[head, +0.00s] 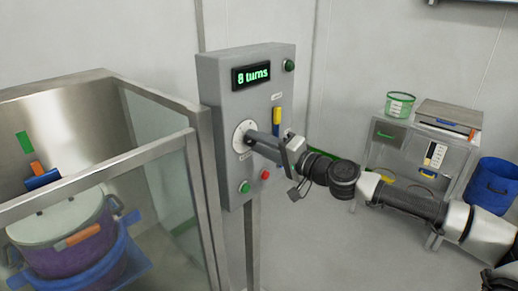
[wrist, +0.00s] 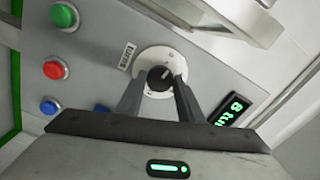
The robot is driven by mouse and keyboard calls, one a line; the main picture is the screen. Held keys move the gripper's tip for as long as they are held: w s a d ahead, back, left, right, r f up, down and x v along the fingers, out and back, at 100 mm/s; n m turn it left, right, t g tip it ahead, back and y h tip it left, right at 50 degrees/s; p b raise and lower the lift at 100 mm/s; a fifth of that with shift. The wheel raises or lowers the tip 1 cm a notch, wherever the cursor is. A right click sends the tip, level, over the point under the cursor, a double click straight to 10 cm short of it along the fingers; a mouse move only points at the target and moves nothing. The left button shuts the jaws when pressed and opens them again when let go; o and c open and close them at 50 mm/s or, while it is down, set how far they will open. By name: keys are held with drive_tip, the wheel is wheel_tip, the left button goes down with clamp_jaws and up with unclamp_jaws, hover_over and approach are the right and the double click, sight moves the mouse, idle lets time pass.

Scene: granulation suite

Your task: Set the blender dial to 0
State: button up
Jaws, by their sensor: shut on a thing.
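The blender dial (wrist: 159,76) is a dark round knob with a pale mark, on a white round plate (wrist: 178,60). In the head view the plate (head: 240,131) is on the front of a grey control box (head: 225,85). A green display (head: 251,75) above it reads "8 turns"; it shows partly and tilted in the wrist view (wrist: 236,107). My gripper (wrist: 160,82) reaches the dial from the front, with one finger on each side of the knob, shut on it. In the head view the fingers hide the knob. The scale marks are too small to read.
Green (head: 245,186) and red (head: 264,174) buttons sit below the dial. A yellow and blue switch (head: 276,120) is to its right. A metal-framed enclosure (head: 160,145) stands close on the left. A steel cart (head: 390,150) and blue bin (head: 490,187) are at right.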

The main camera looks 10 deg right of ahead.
drive_tip(key=shift+n+b, duration=0.3)
drive_tip(key=shift+n, duration=0.3)
drive_tip(key=o, duration=1.1)
drive_tip(key=shift+c, duration=0.2)
drive_tip(key=v, duration=1.7)
drive_tip(key=shift+s+p, duration=0.2)
drive_tip(key=shift+p, duration=0.15)
drive_tip(key=shift+d, duration=0.1)
